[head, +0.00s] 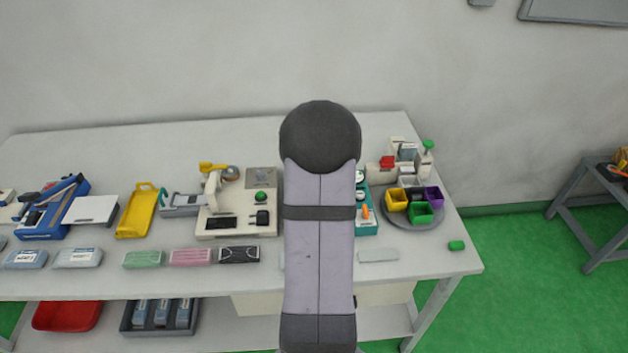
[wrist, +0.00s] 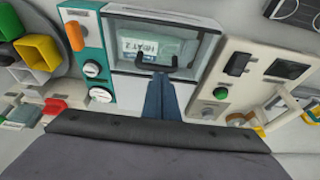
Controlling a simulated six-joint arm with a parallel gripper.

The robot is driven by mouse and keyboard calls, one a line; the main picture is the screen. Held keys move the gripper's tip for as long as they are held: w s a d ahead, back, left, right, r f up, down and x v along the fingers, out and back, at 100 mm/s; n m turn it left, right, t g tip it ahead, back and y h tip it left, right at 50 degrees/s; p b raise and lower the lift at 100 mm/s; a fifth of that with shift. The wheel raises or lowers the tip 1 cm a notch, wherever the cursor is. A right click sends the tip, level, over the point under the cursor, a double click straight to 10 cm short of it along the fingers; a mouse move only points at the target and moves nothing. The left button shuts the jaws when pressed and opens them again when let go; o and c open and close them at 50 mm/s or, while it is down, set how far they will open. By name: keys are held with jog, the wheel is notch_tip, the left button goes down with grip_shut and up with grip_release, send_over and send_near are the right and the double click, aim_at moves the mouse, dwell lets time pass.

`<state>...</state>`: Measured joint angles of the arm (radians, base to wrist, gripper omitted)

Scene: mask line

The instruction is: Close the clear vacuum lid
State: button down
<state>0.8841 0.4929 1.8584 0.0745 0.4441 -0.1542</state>
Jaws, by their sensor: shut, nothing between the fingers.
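The clear vacuum lid (wrist: 195,27) is a see-through panel in a dark frame on the vacuum machine, at the upper middle of the wrist view. A black handle (wrist: 155,68) sits at its near edge. A packet with a printed label (wrist: 142,48) shows through it. I cannot tell how far the lid is open. My gripper (wrist: 160,80) has blue fingers, shut and empty, with tips at or just short of the handle; contact is unclear. In the head view my arm hides the lid, and only part of the machine's teal panel (head: 367,222) shows.
The teal panel carries dials (wrist: 93,69) and an orange lever (wrist: 75,36). A cream machine with a green knob (wrist: 220,93) stands to its right in the wrist view. Coloured bins (head: 420,213) on a round tray stand near the table's right end.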

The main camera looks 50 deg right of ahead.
jog(key=shift+w+d+r+p, duration=0.2)
jog(key=shift+w+d+p, duration=0.15)
jog(key=shift+w+d, duration=0.3)
jog(key=shift+w+d+r+p, duration=0.2)
jog(key=shift+w+d+p, duration=0.1)
jog(key=shift+w+d, duration=0.3)
jog(key=shift+r+b, duration=0.25)
jog(key=shift+b, duration=0.05)
jog(key=b+v, duration=0.2)
jog(key=v, duration=0.7)
jog(key=shift+r, duration=0.2)
